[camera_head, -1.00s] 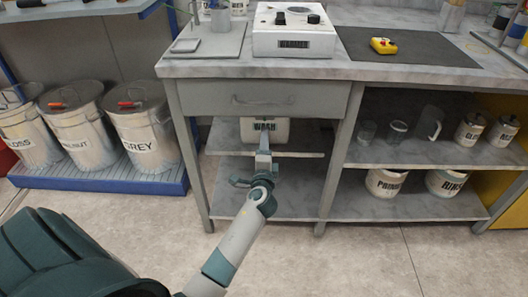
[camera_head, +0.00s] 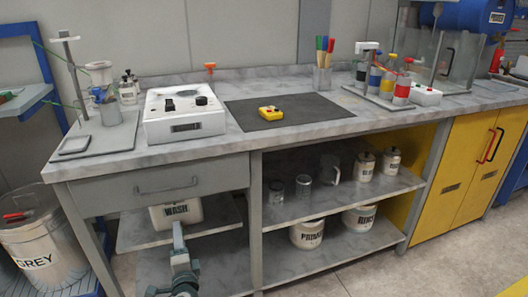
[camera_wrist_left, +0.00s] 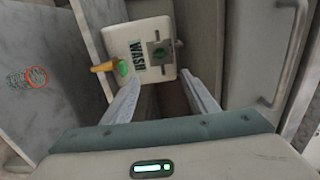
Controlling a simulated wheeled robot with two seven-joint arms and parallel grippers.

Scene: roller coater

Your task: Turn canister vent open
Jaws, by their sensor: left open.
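The white canister (camera_head: 178,214), labelled WASH, stands on the upper shelf below the drawer, partly hidden behind my left arm. In the left wrist view the canister (camera_wrist_left: 133,38) is just beyond the fingertips. A yellow spout-like part with a green end (camera_wrist_left: 107,67) sticks out beside its label, and a small grey fitting (camera_wrist_left: 160,52) sits on its face. I cannot tell for sure which part is the vent. My left gripper (camera_wrist_left: 162,92) is open and empty, its fingers pointing at the canister. It also shows in the head view (camera_head: 177,230). My right gripper is not in view.
The drawer (camera_head: 160,184) with its bar handle is right above the canister. A bench post (camera_head: 256,215) stands to its right. The shelf (camera_head: 135,237) has bare room beside the canister. Jars and cans, including PRIMER (camera_head: 307,234), fill the neighbouring bay.

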